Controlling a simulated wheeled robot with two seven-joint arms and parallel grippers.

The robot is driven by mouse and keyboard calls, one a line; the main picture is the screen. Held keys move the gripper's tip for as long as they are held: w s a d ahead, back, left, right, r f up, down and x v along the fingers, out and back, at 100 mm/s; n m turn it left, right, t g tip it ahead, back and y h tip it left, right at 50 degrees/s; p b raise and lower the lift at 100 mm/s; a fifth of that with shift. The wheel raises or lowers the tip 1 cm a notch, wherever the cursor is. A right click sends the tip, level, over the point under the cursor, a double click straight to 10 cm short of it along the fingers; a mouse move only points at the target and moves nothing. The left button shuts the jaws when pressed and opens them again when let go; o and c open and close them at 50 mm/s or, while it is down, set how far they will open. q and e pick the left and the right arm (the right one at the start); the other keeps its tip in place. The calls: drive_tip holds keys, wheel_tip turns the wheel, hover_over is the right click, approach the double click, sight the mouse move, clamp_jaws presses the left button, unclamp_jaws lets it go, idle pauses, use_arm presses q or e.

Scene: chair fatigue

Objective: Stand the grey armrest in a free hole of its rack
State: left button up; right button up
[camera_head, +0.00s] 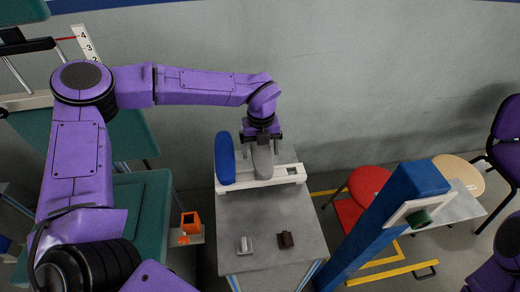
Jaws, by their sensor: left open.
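The grey armrest (263,163) stands upright at the middle of the white rack (279,177) on the small grey table. Its lower end meets the rack, but I cannot tell how deep it sits in a hole. A blue armrest (225,158) stands upright at the rack's left end. A dark, empty hole (292,170) shows at the rack's right end. My left gripper (262,139) is open, pointing down at the top of the grey armrest, with its fingers on either side of it. My right gripper is not in view; only a bit of purple arm shows at the lower right.
A light grey part (244,246) and a dark brown part (286,240) lie on the front of the grey table (261,212). A blue post (384,216) rises to the right, near red and beige seats. An orange holder (190,223) is at the left.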

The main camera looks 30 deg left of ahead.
use_arm(q)
wheel_tip(320, 180, up, 10)
drive_tip(key=shift+r+b, duration=0.1)
drive_tip(key=shift+b, duration=0.65)
